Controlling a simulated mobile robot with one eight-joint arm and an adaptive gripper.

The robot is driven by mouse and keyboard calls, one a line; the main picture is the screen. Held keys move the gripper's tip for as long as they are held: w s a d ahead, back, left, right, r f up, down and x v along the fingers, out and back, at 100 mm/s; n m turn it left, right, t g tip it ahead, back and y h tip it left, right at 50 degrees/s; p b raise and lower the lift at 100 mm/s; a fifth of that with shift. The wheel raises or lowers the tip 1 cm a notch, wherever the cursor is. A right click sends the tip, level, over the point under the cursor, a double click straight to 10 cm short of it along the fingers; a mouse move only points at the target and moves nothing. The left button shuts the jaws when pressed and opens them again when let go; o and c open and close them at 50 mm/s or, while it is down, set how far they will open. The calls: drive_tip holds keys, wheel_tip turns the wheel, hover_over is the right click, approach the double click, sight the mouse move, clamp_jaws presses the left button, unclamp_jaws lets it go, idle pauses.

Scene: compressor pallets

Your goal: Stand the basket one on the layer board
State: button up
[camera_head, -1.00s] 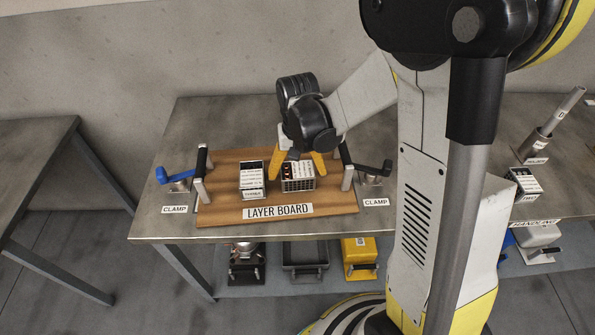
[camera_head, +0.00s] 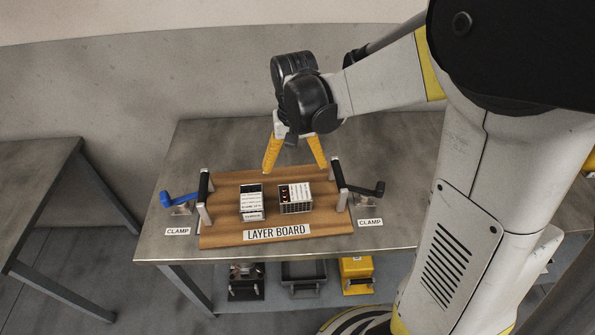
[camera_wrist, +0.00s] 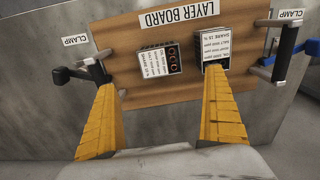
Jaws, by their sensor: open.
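Two small, light metal baskets with printed cards stand upright on the brown layer board (camera_head: 224,224). The right basket (camera_head: 296,204) has a dark part with orange-red spots beside its card. The left basket (camera_head: 251,208) stands apart from it, with a narrow gap. I cannot read which is basket one. My gripper (camera_head: 295,168) is open and empty above the back of the board, its yellow fingers spread and pointing down. In the wrist view, the right basket (camera_wrist: 158,62) shows between the fingers, and the left basket (camera_wrist: 215,50) is partly covered by one finger.
Black-gripped handles stand at both board ends. A blue clamp (camera_head: 179,200) is left of the board and a dark clamp (camera_head: 365,190) is right. Bins, including a yellow one (camera_head: 356,272), sit on the shelf below. The table behind the board is clear.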

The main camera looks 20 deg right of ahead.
drive_tip(key=s+r+n+t, duration=0.2)
drive_tip(key=s+r+t, duration=0.5)
drive_tip(key=s+r, duration=0.3)
drive_tip(key=shift+s+n, duration=0.4)
drive_tip(key=shift+s, duration=0.95)
